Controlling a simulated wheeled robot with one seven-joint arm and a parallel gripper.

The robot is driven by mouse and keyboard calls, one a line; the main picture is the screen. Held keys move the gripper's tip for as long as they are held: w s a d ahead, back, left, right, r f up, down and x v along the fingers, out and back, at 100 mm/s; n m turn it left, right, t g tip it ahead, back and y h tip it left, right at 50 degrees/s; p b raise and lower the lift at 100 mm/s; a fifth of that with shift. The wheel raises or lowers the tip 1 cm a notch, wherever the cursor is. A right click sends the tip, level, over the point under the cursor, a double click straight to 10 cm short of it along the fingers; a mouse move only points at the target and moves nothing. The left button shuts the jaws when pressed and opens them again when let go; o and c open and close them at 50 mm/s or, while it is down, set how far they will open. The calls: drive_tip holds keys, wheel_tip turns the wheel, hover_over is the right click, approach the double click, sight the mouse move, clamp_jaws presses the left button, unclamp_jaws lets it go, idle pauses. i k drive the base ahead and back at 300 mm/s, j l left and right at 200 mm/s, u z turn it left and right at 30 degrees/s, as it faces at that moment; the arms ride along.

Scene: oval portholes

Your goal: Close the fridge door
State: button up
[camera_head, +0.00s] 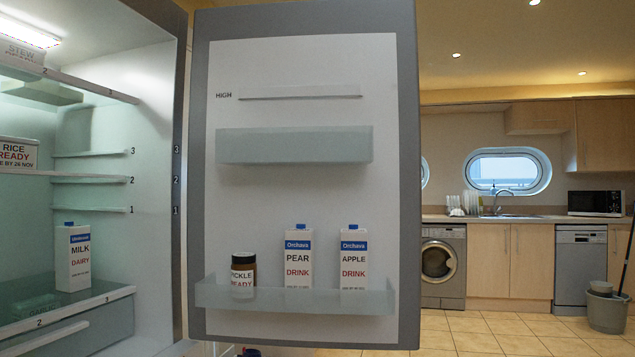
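The fridge door (300,200) stands wide open in the middle of the head view, its inner side facing me. It is grey-edged with a white liner and hinged at the left beside the fridge interior (110,120). Its lower shelf (300,300) holds a pickle jar (243,272), a pear drink carton (298,258) and an apple drink carton (353,260), all upright. The upper door shelf (294,145) looks empty. The door's outer side and any handle on it are hidden. My gripper is not in view.
Inside the fridge, a milk carton (74,258) and a rice box (18,154) stand on shelves. Behind at the right are a washing machine (442,264), a dishwasher (580,268), a microwave (596,203) and a bucket (607,308). The tiled floor (500,335) there looks clear.

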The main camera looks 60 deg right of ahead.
sight(316, 62)
drive_tip(key=k+l+u, duration=0.15)
drive_tip(key=l, duration=0.35)
drive_tip(key=l+u, duration=0.15)
drive_tip(key=l, duration=0.35)
drive_tip(key=k+l+u, duration=0.15)
drive_tip(key=l, duration=0.3)
drive_tip(key=k+l+u, duration=0.15)
drive_tip(key=l, duration=0.35)
drive_tip(key=k+l+u, duration=0.15)
drive_tip(key=l, duration=0.25)
drive_tip(key=k+l+u, duration=0.15)
drive_tip(key=k+l, duration=0.15)
drive_tip(key=k+l+u, duration=0.15)
drive_tip(key=l, duration=0.35)
drive_tip(key=l+u, duration=0.15)
drive_tip(key=l, duration=0.35)
drive_tip(key=k+l+u, duration=0.15)
drive_tip(key=l, duration=0.3)
drive_tip(key=l+u, duration=0.15)
drive_tip(key=l, duration=0.35)
drive_tip(key=k+l+u, duration=0.15)
drive_tip(key=l, duration=0.3)
drive_tip(key=i+l+u, duration=0.4)
drive_tip(key=l, duration=0.2)
drive_tip(key=k+j, duration=0.05)
drive_tip(key=k, duration=0.05)
